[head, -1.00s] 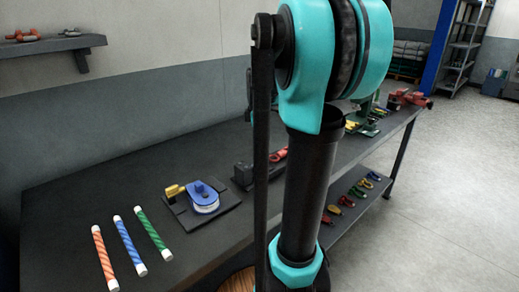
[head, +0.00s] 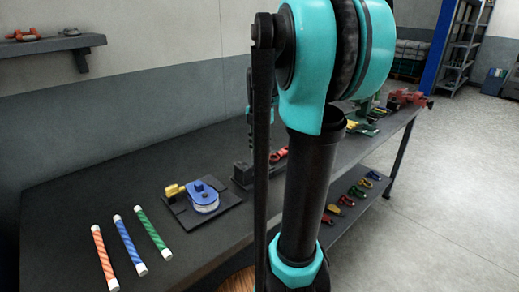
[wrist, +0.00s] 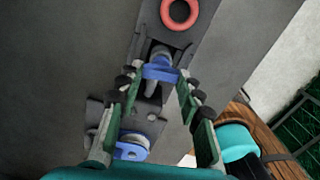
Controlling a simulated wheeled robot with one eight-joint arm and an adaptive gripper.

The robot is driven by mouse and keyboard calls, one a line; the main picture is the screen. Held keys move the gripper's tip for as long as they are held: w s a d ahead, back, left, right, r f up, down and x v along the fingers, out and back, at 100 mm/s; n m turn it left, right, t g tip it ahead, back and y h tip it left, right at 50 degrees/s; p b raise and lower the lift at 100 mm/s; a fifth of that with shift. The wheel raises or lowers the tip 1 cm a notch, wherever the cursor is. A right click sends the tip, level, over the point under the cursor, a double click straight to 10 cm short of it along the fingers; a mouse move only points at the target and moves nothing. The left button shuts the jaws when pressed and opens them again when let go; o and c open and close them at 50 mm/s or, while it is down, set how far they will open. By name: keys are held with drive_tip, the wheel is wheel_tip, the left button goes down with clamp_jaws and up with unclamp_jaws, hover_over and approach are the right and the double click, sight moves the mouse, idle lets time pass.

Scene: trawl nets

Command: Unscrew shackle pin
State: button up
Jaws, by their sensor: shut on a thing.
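In the wrist view my gripper (wrist: 158,80) is shut on a blue piece (wrist: 161,71) that spans the gap between its green-padded fingers. A grey cylindrical part (wrist: 161,54) adjoins the blue piece, close above a dark fixture (wrist: 150,40). I cannot tell for sure whether the blue piece is the pin's head. A red shackle ring (wrist: 180,12) lies beyond the fingertips. In the head view the red shackle (head: 278,155) and its dark block (head: 243,172) are partly hidden by my arm. The gripper's fingertips are not clear there.
A blue sheave on a dark plate (head: 230,219) and orange (head: 105,257), blue (head: 130,245) and green (head: 153,232) striped rods lie on the dark bench (head: 60,215). A red vise (head: 408,98) stands at the far end. Several coloured shackles lie on the lower shelf.

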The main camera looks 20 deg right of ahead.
sight(260, 151)
drive_tip(key=shift+s+n, duration=0.15)
drive_tip(key=shift+n, duration=1.95)
drive_tip(key=o, duration=1.2)
drive_tip(key=shift+c, duration=0.2)
wheel_tip(260, 151, up, 12)
